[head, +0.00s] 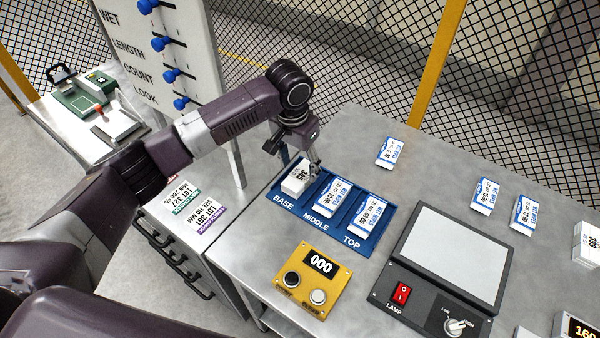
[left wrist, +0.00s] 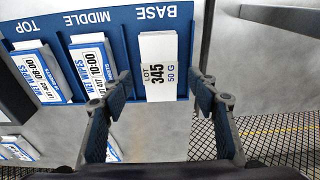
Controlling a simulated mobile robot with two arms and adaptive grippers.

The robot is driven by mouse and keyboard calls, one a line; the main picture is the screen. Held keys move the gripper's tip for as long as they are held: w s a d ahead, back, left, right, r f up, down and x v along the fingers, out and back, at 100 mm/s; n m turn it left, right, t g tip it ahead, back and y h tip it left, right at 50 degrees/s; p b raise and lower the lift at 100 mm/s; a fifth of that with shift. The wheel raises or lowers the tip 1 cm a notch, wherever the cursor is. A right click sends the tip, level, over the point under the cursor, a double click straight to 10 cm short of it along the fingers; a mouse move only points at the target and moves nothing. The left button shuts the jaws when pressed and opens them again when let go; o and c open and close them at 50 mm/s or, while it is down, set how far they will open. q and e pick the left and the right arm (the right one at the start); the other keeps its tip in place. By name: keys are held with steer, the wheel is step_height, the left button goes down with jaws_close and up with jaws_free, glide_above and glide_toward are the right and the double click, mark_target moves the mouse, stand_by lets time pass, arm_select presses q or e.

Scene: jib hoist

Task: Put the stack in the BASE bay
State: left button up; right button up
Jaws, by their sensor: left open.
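A blue tray (head: 272,196) has bays marked BASE, MIDDLE and TOP. A white stack (head: 297,180) sits in the BASE bay; in the left wrist view the stack (left wrist: 158,68) carries a label reading LOT 345, 50 G. Wet wipes packs lie in the MIDDLE bay (head: 334,199) and the TOP bay (head: 370,214). My left gripper (head: 312,165) is at the BASE bay. In the left wrist view the left gripper (left wrist: 162,88) is open, with one finger on each side of the stack's lower end. I cannot tell whether they touch it. My right gripper is not in view.
A yellow counter box (head: 313,280) reading 000 stands in front of the tray. A lamp panel (head: 455,255) is to its right. Loose packs (head: 391,151) (head: 487,195) (head: 525,214) lie on the metal table. A mesh fence stands behind; a lever board (head: 150,45) is at left.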

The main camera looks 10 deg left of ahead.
mark_target(297, 179)
arm_select(q)
step_height(297, 179, up, 8)
steer(key=b, duration=0.1)
steer(key=shift+s+a+r, duration=0.2)
steer(key=shift+s+r, duration=0.05)
steer(key=shift+s, duration=0.2)
